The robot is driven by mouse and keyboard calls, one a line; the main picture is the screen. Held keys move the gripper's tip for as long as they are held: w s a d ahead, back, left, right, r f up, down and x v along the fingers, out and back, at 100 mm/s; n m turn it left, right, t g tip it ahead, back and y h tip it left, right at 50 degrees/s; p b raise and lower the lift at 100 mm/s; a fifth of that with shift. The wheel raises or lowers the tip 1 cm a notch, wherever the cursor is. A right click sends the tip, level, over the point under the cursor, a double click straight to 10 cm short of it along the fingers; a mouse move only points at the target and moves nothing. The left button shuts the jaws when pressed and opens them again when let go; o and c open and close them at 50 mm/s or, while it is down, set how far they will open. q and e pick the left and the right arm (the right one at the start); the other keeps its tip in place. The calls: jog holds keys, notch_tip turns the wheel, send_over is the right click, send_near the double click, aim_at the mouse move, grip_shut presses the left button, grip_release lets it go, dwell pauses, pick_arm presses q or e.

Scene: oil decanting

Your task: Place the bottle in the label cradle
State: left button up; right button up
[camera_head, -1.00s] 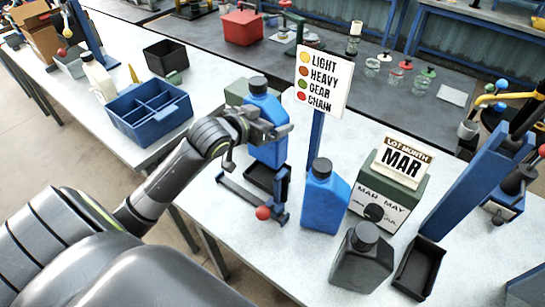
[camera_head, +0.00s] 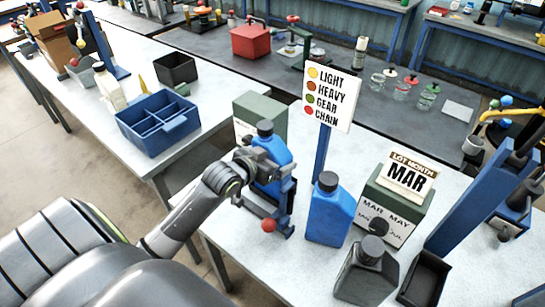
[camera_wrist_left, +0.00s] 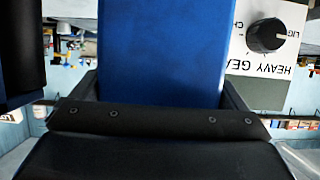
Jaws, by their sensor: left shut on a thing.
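A blue bottle with a black cap (camera_head: 268,143) stands upright in my left gripper (camera_head: 270,172), which is shut on it. In the left wrist view the bottle's blue face (camera_wrist_left: 160,45) fills the upper middle. The label cradle (camera_head: 252,208), a blue frame with a dark seat and a red ball on its lever, is directly beneath and around the bottle's lower part. The bottle's base is hidden by the gripper and frame, so I cannot tell whether it touches the seat. My right gripper is not in view.
Another blue bottle (camera_head: 330,215) stands right of the cradle, with a dark grey bottle (camera_head: 366,275) in front. The sign (camera_head: 331,95) rises on a blue post close behind. The MAR label box (camera_head: 396,205) is at right. A blue divided crate (camera_head: 158,128) is at left.

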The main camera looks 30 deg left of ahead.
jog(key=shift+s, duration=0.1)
pick_arm(q)
jog(key=o, duration=1.6)
jog(key=shift+s, duration=0.1)
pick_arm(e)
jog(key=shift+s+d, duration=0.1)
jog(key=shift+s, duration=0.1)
pick_arm(q)
jog(key=shift+r, duration=0.1)
jog(key=v, duration=1.2)
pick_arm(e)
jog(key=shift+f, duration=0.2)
